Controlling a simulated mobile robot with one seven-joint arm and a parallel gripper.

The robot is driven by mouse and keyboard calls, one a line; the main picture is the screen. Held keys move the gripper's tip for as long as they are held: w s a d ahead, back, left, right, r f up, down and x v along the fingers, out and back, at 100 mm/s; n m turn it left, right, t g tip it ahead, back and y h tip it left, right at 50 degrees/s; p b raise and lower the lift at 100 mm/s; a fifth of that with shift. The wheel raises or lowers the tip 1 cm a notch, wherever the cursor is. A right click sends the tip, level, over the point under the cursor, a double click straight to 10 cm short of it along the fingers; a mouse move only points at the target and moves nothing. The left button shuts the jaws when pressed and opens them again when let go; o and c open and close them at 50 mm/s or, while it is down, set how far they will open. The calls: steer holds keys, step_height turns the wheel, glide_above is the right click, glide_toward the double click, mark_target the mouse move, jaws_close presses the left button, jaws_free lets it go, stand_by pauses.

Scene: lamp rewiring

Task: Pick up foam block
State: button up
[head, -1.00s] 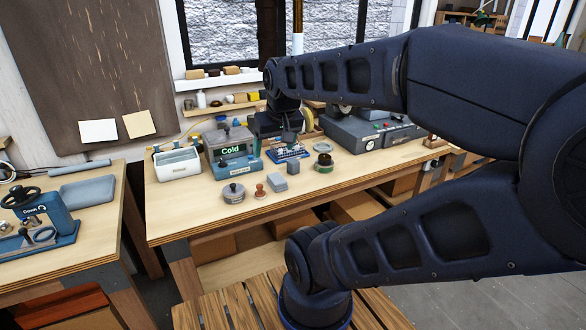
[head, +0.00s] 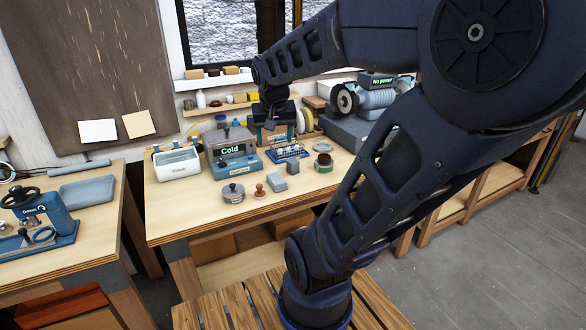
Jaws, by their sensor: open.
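A small grey block (head: 278,183), which looks like the foam block, lies on the workbench (head: 200,218) near its front edge. A second small grey block (head: 293,167) stands just behind it to the right, and I cannot tell for certain which is foam. My gripper (head: 271,121) is at the end of the arm over the back of the bench, behind and above both blocks and apart from them. It is open and holds nothing that I can see. Its fingertips are small and dark against the clutter behind.
A round grey tin (head: 233,193) and a reddish stamp (head: 260,190) stand left of the blocks. A "Cold" machine (head: 232,150), a white bin (head: 178,163) and a blue rack (head: 288,150) stand behind. The front left bench is clear.

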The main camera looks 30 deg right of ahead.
steer(key=w+d+f+m+g+h, duration=0.1)
steer(key=w+d+f+m, duration=0.25)
steer(key=w, duration=0.35)
steer(key=w+d+f+m+g+h, duration=0.1)
steer(key=w+d+f+m, duration=0.25)
steer(key=w, duration=0.45)
steer(key=m+g+h, duration=0.1)
steer(key=m, duration=0.5)
glide_toward(291, 161)
steer(key=d+f, duration=0.1)
steer(key=x, duration=0.5)
steer(key=shift+d+f, duration=0.15)
steer(key=shift+f, duration=0.15)
steer(key=shift+a+x, duration=0.15)
steer(key=shift+x, duration=1.25)
steer(key=shift+a+x, duration=0.2)
steer(key=shift+x, duration=1.25)
steer(key=shift+f, duration=0.1)
steer(key=shift+c, duration=0.5)
steer(key=c, duration=0.9)
